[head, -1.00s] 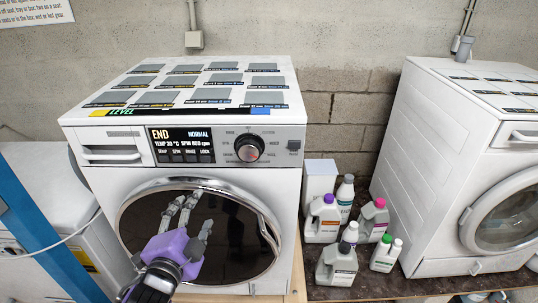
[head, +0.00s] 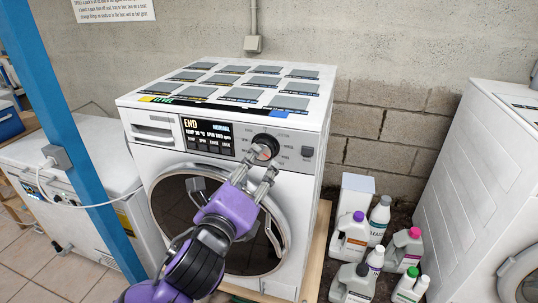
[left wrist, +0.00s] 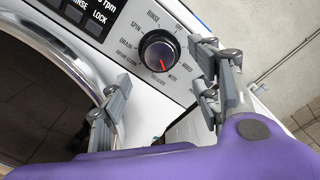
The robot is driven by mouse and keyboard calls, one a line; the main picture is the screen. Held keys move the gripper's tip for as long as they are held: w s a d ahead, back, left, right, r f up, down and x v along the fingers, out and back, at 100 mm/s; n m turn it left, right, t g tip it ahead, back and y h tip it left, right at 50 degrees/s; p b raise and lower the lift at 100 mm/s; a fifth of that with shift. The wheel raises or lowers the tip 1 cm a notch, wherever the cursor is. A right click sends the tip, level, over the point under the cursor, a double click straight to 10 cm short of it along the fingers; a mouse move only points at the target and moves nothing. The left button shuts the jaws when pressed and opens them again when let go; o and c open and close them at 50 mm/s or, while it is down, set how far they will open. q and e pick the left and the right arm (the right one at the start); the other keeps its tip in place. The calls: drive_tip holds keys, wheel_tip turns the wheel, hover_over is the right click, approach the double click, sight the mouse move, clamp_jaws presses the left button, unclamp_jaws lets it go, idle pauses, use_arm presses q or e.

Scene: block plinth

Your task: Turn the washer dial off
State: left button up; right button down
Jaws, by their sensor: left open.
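The washer (head: 300,185) is white, with a dark round door and a lit panel (head: 207,137) reading END. Its black dial (head: 266,147) with a silver rim is at the right of the panel. In the left wrist view the dial (left wrist: 158,50) shows a red mark pointing to the lower right, away from the OFF label at its upper right. My left gripper (head: 259,168) is open and empty, its fingers reaching up to just below the dial. In the left wrist view its fingers (left wrist: 168,95) are spread below and to either side of the dial. Contact cannot be told.
Several detergent bottles (head: 352,236) stand right of the washer, near a second white machine (head: 470,165). A blue post (head: 75,130) rises at the left before another white appliance (head: 75,185). Flat grey labelled squares cover the washer top.

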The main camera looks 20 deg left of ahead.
sight(260, 154)
use_arm(q)
drive_tip(key=w, duration=0.7)
drive_tip(key=shift+w+a+p, duration=0.15)
drive_tip(key=shift+w+p, duration=0.2)
use_arm(e)
drive_tip(key=shift+w+a+r, duration=0.4)
drive_tip(key=shift+a+r, duration=0.05)
drive_tip(key=shift+r, duration=0.05)
use_arm(q)
drive_tip(key=shift+c, duration=0.6)
drive_tip(key=c, duration=1)
use_arm(e)
drive_tip(key=shift+a, duration=0.1)
